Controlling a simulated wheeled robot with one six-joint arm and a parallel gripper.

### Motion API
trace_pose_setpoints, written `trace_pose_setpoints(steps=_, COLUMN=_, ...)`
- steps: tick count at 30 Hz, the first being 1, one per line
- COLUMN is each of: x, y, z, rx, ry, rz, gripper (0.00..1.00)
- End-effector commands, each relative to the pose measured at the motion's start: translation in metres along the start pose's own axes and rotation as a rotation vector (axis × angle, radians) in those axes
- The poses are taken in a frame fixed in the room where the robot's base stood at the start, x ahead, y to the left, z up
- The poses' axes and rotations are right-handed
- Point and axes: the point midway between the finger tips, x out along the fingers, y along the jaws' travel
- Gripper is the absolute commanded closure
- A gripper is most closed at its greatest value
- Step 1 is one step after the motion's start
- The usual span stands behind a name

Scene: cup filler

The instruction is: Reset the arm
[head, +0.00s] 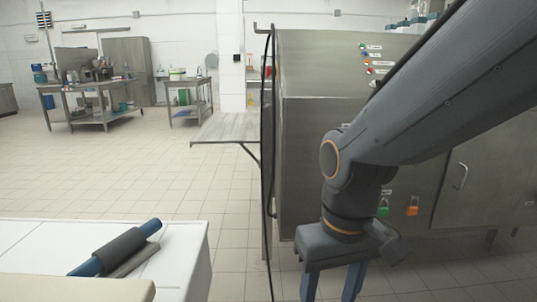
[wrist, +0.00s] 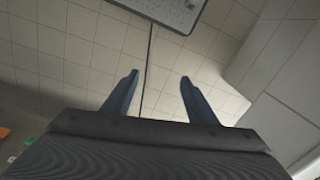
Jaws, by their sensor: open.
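My gripper (head: 333,284) hangs from my arm at the right of the head view, pointing down in front of the steel machine. Its two blue fingers are apart, and their tips run off the bottom of the picture. The wrist view also shows the gripper (wrist: 160,82), with both fingers spread and only floor tiles and a dark cable between them. It holds nothing.
A steel machine (head: 310,150) with coloured buttons stands behind my arm, with a side shelf (head: 228,127) and a hanging black cable (head: 268,150). A white counter (head: 185,262) at lower left bears a blue-and-black rolled object (head: 118,250). Tiled floor (head: 150,165) lies open at left.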

Motion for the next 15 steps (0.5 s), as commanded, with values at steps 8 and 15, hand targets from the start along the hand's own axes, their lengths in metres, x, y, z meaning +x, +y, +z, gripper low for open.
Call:
trace_pose_setpoints(steps=8, x=-0.041, y=0.022, z=0.006, rx=0.082, ry=-0.003, rz=0.013, gripper=0.47)
trace_pose_setpoints(steps=15, x=-0.076, y=0.049, z=0.014, rx=0.168, ry=-0.005, rz=0.027, gripper=0.47)
